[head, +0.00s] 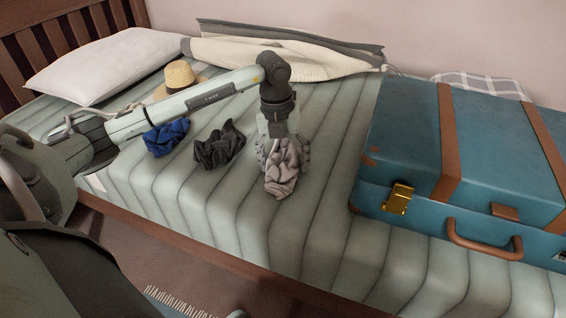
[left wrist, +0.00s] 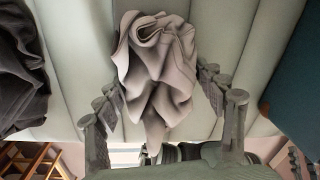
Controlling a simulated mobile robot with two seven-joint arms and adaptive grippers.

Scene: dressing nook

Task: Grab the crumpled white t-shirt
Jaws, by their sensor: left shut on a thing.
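The crumpled white t-shirt (head: 281,180), pale grey-white in this light, is a bunched heap on the striped mattress, left of the blue suitcase. My left gripper (head: 283,150) comes down on it from above and is shut on it. In the left wrist view the shirt (left wrist: 158,50) bulges out between the two fingers, one on each side. The fingertips are partly hidden by its folds in the head view. I cannot tell whether the shirt is clear of the mattress.
A dark grey crumpled cloth (head: 219,147) and a blue one (head: 166,137) lie to the left. A straw hat (head: 180,77), a white pillow (head: 112,62) and a cream blanket (head: 300,62) lie behind. The closed blue suitcase (head: 405,130) fills the right. The mattress front is bare.

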